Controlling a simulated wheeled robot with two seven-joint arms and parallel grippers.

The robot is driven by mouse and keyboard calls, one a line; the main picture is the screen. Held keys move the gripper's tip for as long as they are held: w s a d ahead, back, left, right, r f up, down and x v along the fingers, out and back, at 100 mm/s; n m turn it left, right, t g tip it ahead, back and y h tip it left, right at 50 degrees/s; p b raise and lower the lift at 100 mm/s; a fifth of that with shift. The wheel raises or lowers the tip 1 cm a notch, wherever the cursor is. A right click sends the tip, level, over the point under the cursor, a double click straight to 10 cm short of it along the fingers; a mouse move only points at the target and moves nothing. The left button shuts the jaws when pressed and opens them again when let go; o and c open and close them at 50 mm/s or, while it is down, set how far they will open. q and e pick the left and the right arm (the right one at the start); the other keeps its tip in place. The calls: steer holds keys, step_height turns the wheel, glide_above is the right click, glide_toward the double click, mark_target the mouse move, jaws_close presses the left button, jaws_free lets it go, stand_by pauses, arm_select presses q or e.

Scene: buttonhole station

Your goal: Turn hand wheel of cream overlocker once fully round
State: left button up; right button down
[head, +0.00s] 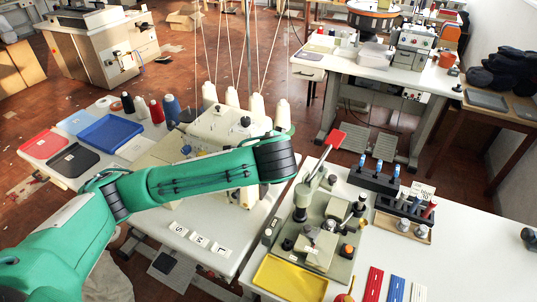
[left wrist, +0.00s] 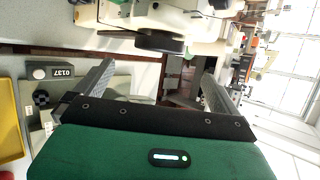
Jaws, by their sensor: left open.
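The cream overlocker (head: 213,124) stands on the white table at the left in the head view, with white thread cones behind it. My green left arm crosses in front and hides much of its front and right side. In the left wrist view, a dark round hand wheel (left wrist: 160,42) sticks out from the cream body above it. My left gripper (left wrist: 157,72) is open and empty, its two fingers apart. The wheel lies ahead of the fingertips, between their lines, with no visible contact. In the head view the fingers and the wheel cannot be made out. My right gripper is out of view.
A grey-green press (head: 318,228) with a yellow tray (head: 290,279) stands on the right table, close to my left wrist. Thread spools (head: 157,111) and a blue tray (head: 110,134) lie left of the overlocker. White size cards (head: 199,239) lie in front.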

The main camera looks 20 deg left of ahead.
arm_select(q)
steer(key=p+x, duration=0.1)
steer(key=x, duration=0.9)
